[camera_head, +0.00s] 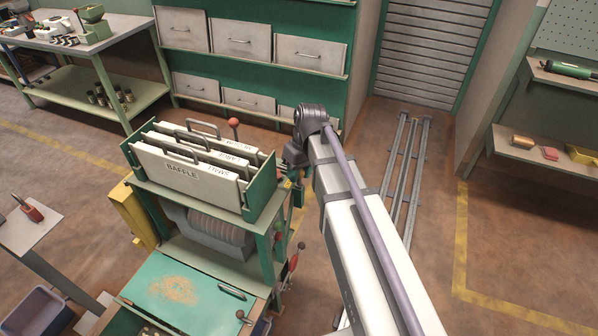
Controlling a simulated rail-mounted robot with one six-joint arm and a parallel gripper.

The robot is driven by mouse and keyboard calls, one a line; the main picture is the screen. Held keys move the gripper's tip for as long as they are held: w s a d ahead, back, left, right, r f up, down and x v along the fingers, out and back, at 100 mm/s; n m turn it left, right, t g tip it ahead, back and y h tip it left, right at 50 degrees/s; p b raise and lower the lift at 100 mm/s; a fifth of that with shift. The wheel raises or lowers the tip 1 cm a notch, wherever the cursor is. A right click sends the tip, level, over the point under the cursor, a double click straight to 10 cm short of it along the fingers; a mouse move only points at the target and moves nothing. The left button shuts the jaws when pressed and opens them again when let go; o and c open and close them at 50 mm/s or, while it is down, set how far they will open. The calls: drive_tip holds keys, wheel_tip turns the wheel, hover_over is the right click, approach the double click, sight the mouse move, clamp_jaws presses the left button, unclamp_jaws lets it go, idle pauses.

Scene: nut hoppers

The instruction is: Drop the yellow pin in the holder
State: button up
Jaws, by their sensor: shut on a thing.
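My gripper (293,158) is at the end of my arm, beside the right rear corner of the green hopper machine. It points down and is small and dark in this view. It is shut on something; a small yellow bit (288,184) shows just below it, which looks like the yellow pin. The jaws hide most of it. A green upright part (298,193) is close below and right of the jaws; I cannot tell whether it is the holder.
The green machine (262,215) carries upright white baffle plates (190,177) with handles and a red-knobbed lever (234,123). A green lid (185,285) is in front. Drawers (232,40) stand behind. Floor rails (405,165) and open floor are to the right.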

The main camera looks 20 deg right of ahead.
drive_tip(key=o, duration=1)
wheel_tip(320, 180, up, 11)
drive_tip(key=d+p, duration=0.2)
drive_tip(key=p, duration=0.8)
drive_tip(key=shift+w+f+p, duration=0.2)
drive_tip(key=shift+w+p, duration=0.1)
wheel_tip(320, 180, up, 9)
drive_tip(key=d+p, duration=0.1)
drive_tip(key=p, duration=0.7)
drive_tip(key=shift+w+d+p, duration=0.25)
drive_tip(key=shift+d+p, duration=0.1)
drive_tip(key=shift+p, duration=0.05)
drive_tip(key=shift+f, duration=0.1)
drive_tip(key=s+a+f+m+h+b, duration=0.1)
drive_tip(key=s+a+f+b, duration=0.1)
drive_tip(key=s, duration=0.4)
drive_tip(key=s+a+f+m+h+b, duration=0.1)
drive_tip(key=s+a+f+m+b, duration=0.1)
drive_tip(key=s, duration=0.4)
drive_tip(key=shift+s+a+f+t, duration=0.3)
drive_tip(key=shift+s+a, duration=0.05)
drive_tip(key=shift+a, duration=0.25)
